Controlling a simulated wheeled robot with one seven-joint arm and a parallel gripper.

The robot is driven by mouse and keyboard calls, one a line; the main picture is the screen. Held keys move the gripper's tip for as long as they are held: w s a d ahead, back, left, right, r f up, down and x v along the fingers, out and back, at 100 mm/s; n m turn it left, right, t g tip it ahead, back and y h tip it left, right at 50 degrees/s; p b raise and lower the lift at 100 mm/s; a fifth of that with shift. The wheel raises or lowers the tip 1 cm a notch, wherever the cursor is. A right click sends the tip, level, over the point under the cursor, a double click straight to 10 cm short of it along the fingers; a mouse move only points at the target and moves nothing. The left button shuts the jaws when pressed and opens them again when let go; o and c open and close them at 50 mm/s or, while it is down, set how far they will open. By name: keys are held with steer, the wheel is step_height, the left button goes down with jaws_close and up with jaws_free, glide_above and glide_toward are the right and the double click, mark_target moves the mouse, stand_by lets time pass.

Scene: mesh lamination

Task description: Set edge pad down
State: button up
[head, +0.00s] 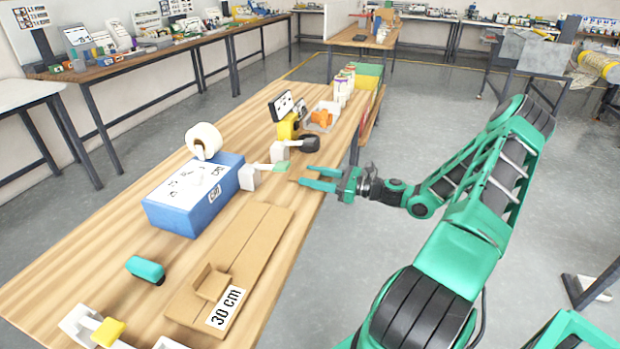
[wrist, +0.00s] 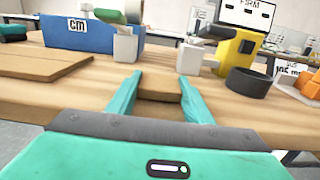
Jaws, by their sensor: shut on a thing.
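My gripper (head: 318,178) is at the right long edge of the wooden table, its green fingers pointing left over the edge. In the wrist view its two fingers (wrist: 160,95) are apart, with a flat brown pad (wrist: 160,86) between them, which I take for the edge pad. The gripper is shut on this pad. The pad lies level, at or just above the tabletop near the edge; I cannot tell whether it touches the wood. In the head view the fingers mostly hide it.
White blocks with a green-tipped arm (head: 279,166) and a black-tipped arm (head: 310,144) stand just beyond the fingers. A blue box (head: 210,208), a white roll (head: 204,141) and a cardboard piece marked 30 cm (head: 245,250) are farther left. A black ring (wrist: 250,82) stands right in the wrist view.

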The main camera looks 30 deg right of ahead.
steer(key=shift+f, duration=0.15)
steer(key=o, duration=1)
steer(key=shift+s, duration=0.1)
